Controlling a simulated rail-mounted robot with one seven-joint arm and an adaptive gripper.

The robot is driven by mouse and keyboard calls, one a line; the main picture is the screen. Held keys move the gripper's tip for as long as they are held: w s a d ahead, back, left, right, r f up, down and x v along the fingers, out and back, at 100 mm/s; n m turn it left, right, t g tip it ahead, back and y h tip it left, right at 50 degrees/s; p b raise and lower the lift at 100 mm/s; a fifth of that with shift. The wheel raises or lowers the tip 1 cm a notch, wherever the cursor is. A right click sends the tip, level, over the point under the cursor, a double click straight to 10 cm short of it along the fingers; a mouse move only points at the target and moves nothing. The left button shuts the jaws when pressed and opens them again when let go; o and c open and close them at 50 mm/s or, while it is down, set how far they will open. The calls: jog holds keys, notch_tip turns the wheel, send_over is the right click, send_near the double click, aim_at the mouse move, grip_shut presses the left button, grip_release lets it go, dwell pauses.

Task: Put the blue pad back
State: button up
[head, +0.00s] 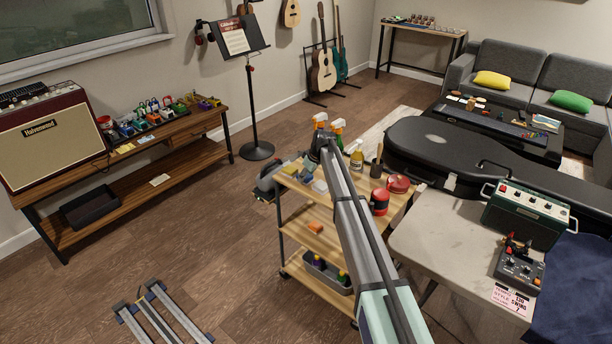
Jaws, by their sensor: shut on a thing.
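The wooden cart (314,221) stands mid-view. My arm reaches over it from the bottom right, and my gripper (317,156) is above the left back part of its top shelf. The gripper is dark and small in view, and my arm partly hides it. The exact contact between fingers and pad is too small to make out. I cannot tell whether the pad touches the shelf.
Spray bottles (337,131), a yellow bottle (356,160), a red-and-black can (379,201) and a round red tin (398,183) crowd the cart top. A black guitar case (433,147) lies close on the right. A music stand (252,80) rises behind.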

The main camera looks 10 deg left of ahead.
jog(key=shift+f, duration=0.2)
jog(key=shift+f, duration=0.15)
jog(key=o, duration=1.1)
jog(key=b+v, duration=0.2)
jog(key=v, duration=1)
jog(key=shift+d+r, duration=0.1)
jog(key=shift+r, duration=0.1)
